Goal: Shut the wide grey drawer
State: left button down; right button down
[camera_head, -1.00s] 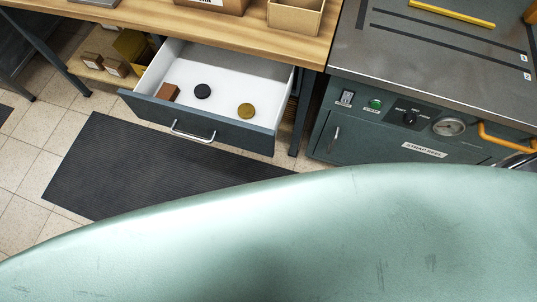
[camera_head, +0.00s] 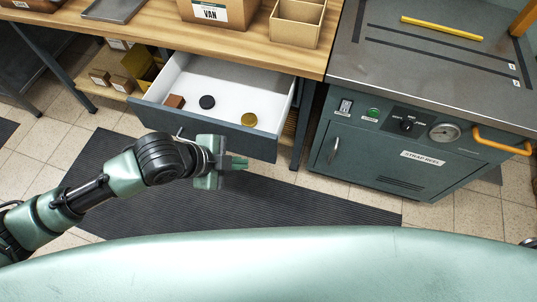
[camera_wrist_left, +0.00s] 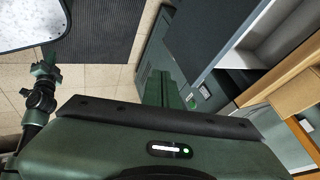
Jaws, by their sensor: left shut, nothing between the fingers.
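The wide grey drawer (camera_head: 262,146) is pulled out from under the wooden bench in the head view. Its white inside holds a brown block (camera_head: 175,101), a black disc (camera_head: 207,102) and a yellow disc (camera_head: 249,119). My left gripper (camera_head: 240,163) is shut and empty, in front of the drawer front and a little below it in the picture. My left arm hides most of the drawer handle. In the left wrist view the drawer front (camera_wrist_left: 208,35) shows at the upper right, apart from the shut fingers (camera_wrist_left: 158,88). Part of my other arm shows at the left there.
A strap reel cabinet (camera_head: 350,160) with a yellow handle stands right of the drawer. A cardboard box (camera_head: 218,14) and an open carton (camera_head: 297,22) stand on the bench (camera_head: 150,38). A dark ribbed mat (camera_head: 330,207) covers the floor before the drawer.

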pick_arm(q)
send_near(274, 154)
notch_tip(274, 154, down, 4)
jog(key=s, duration=0.2)
jog(key=shift+w+d, duration=0.6)
jog(key=shift+w, duration=0.3)
jog(key=shift+w+d, duration=0.55)
jog(key=shift+w, duration=0.35)
